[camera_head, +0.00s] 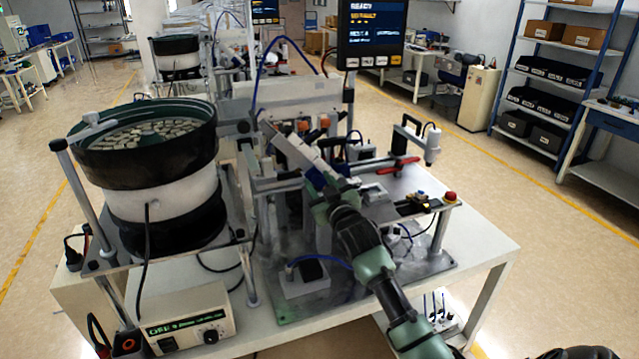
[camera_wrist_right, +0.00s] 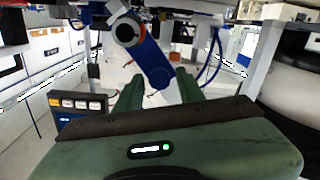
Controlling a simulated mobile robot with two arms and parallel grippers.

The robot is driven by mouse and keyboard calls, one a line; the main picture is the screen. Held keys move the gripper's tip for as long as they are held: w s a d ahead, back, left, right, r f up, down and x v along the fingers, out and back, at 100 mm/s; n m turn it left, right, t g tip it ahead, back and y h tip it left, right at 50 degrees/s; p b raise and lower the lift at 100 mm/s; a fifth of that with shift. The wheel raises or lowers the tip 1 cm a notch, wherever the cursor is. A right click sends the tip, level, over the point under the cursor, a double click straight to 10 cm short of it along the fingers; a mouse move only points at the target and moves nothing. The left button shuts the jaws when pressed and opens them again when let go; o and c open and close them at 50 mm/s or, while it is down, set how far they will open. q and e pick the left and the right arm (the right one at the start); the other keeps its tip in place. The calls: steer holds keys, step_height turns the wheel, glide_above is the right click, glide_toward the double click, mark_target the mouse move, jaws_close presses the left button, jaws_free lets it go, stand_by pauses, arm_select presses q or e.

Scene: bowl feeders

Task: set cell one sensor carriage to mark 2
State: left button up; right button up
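My right gripper (camera_head: 318,190) reaches into the fixtures of the front cell, behind its table's near edge. In the right wrist view the two green fingers of the right gripper (camera_wrist_right: 160,78) stand apart, with a gap between them. A blue arm-shaped part (camera_wrist_right: 150,58) with a round dark and orange end shows ahead of and between the fingertips. I cannot tell whether they touch it, or whether it is the sensor carriage. The carriage and its marks are not readable in either view. My left gripper is not in view.
A bowl feeder (camera_head: 150,185) full of small parts stands at the left, with a controller box (camera_head: 185,322) below it. A screen (camera_head: 371,35) stands behind the cell. A red button (camera_head: 450,197) and a red-handled clamp (camera_head: 398,165) are right of my arm. Floor is free at right.

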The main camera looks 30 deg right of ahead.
jaws_close()
stand_by(1.2)
